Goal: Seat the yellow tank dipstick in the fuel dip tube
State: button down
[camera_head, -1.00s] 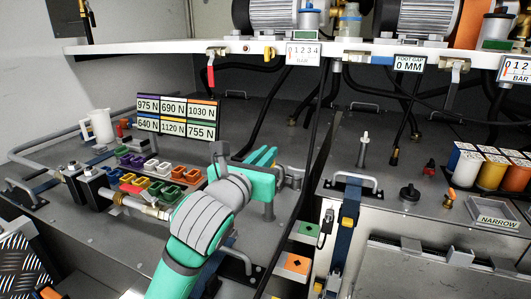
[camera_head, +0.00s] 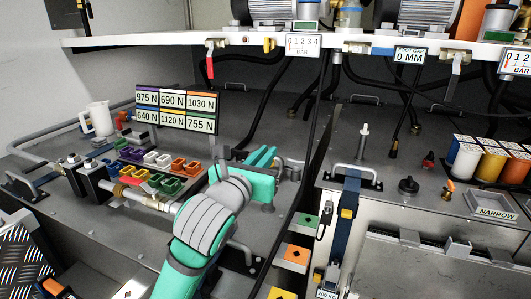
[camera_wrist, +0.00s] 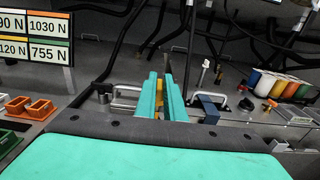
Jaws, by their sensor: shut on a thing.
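My gripper (camera_wrist: 160,82) points away from me in the wrist view, its two teal fingers close together. A small yellow piece (camera_wrist: 159,86) shows between the fingers and looks like the dipstick's handle; most of it is hidden. A thin dark rod rises just beyond the fingertips. In the head view my gripper (camera_head: 266,157) is over the grey deck, right of the force sign; the dipstick cannot be made out there. An upright pale-tipped post (camera_head: 363,142) stands on the deck to the right. I cannot tell which fitting is the fuel dip tube.
A force sign (camera_head: 176,108) and coloured blocks (camera_head: 160,160) are left of my arm. A white shelf edge (camera_head: 240,43) crosses above, with black hoses below. A metal handle (camera_head: 355,174), a blue strap (camera_head: 347,215) and coloured canisters (camera_head: 490,163) are to the right.

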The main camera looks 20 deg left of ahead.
jog(key=shift+f, duration=1.8)
jog(key=c, duration=1.8)
grip_release()
jog(key=shift+o, duration=0.2)
jog(key=s, duration=1)
jog(key=shift+s+a+r, duration=0.15)
jog(key=shift+s, duration=0.2)
